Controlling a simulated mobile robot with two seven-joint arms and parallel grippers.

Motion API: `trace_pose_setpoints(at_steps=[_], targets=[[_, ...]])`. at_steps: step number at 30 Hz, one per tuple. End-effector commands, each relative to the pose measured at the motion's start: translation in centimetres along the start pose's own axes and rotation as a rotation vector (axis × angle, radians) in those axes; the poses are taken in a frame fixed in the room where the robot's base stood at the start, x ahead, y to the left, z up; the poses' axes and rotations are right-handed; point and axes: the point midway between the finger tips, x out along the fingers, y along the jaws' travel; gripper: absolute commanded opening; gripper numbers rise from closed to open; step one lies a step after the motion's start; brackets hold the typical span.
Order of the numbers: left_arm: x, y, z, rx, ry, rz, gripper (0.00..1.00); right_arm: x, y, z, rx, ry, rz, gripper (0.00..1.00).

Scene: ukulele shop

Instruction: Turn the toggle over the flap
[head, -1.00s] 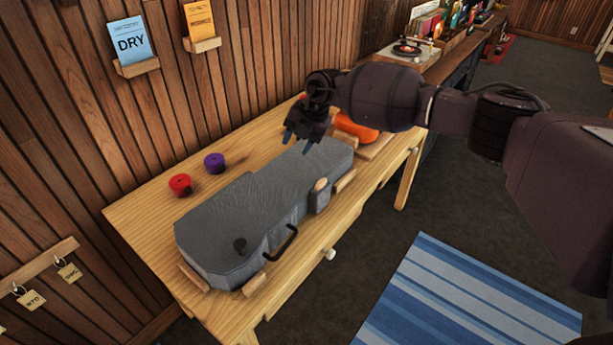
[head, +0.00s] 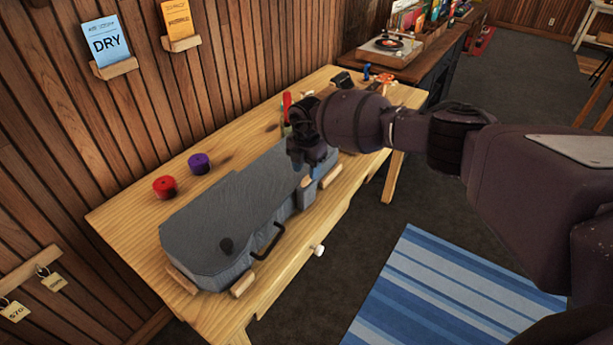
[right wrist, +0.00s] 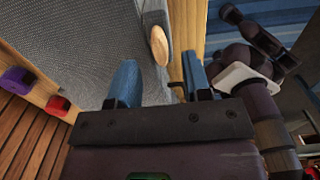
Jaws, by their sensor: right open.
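A grey fabric ukulele case (head: 215,210) lies closed on the wooden workbench. A small oval wooden toggle (head: 307,181) sits at the flap (head: 305,196) on its front side, partly hidden by my right gripper in the head view. The toggle shows clearly in the right wrist view (right wrist: 159,45), with the grey flap (right wrist: 156,13) beside it. My right gripper (head: 308,172) is low over the case's right end, close to the toggle. In the right wrist view its blue fingers (right wrist: 160,82) are apart and empty, with the toggle ahead of the gap. My left gripper is not in view.
Wooden blocks (head: 242,284) support the case. A black handle (head: 268,241) sticks out of its front. A red roll (head: 164,187) and a purple roll (head: 199,163) stand behind it. Tools lie at the bench's far end.

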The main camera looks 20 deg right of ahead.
Motion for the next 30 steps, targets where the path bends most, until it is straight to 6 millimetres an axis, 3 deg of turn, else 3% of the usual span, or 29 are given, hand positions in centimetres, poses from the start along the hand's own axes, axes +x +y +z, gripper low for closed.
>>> trace_pose_setpoints(at_steps=[6,18,20,27,30], targets=[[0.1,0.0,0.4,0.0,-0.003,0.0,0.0,2.5,0.0,0.0,0.0,0.002,0.0,0.45],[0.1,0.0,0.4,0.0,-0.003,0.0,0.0,3.1,0.0,0.0,0.0,0.0,0.001,0.45],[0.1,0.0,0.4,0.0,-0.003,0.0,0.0,3.1,0.0,0.0,0.0,0.0,0.001,0.39],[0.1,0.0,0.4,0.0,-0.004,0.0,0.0,3.1,0.0,0.0,0.0,0.0,0.001,0.02],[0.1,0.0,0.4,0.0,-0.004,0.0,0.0,3.1,0.0,0.0,0.0,0.0,0.001,0.0]])
